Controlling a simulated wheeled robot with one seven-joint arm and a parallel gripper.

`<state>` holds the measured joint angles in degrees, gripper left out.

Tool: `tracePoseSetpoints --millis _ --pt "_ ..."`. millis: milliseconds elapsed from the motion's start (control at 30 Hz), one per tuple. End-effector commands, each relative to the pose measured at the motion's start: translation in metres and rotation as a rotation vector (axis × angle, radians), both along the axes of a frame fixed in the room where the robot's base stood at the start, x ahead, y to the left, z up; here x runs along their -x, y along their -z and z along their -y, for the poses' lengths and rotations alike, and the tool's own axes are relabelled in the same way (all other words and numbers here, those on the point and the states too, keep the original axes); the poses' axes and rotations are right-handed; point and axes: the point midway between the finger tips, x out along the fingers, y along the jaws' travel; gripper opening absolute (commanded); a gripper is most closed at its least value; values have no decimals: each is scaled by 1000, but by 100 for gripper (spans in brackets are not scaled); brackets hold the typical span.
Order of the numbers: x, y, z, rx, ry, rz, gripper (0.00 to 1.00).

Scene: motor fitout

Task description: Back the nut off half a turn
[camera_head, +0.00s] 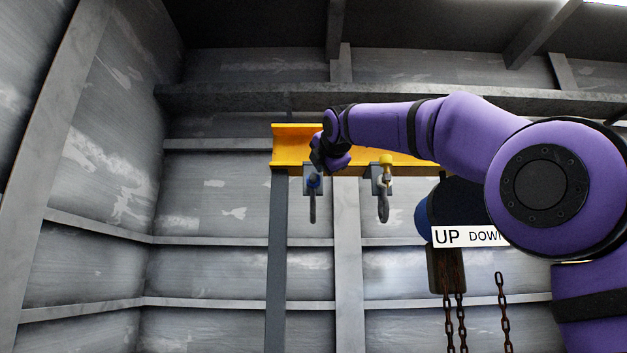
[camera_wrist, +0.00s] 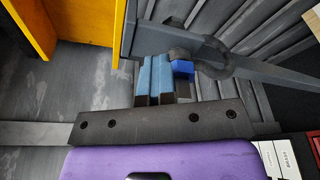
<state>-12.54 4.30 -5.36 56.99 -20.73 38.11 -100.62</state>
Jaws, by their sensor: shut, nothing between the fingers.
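A blue nut (camera_head: 314,181) sits on the left hanging bracket under the yellow beam, above a dark shackle (camera_head: 312,210). In the wrist view the blue nut (camera_wrist: 183,68) is just right of my fingertips, with the curved dark shackle (camera_wrist: 222,62) beyond it. In the head view my wrist partly covers the left bracket.
The yellow beam (camera_head: 294,147) runs above the brackets and rests on a grey post (camera_head: 277,260). A blue hoist with an UP/DOWN sign (camera_head: 446,236) and rusty chains (camera_head: 461,318) hangs at right. Ribbed grey walls stand behind. Space left of the post is clear.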

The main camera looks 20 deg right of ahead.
Motion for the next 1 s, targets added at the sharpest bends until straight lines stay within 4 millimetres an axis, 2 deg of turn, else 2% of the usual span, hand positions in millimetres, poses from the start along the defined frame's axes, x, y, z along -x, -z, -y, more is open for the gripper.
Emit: tracePoseSetpoints --millis 433,1000 --pt "45 -2 -14 1 -1 2 0" --pt "53 -1 -17 2 -1 4 0"
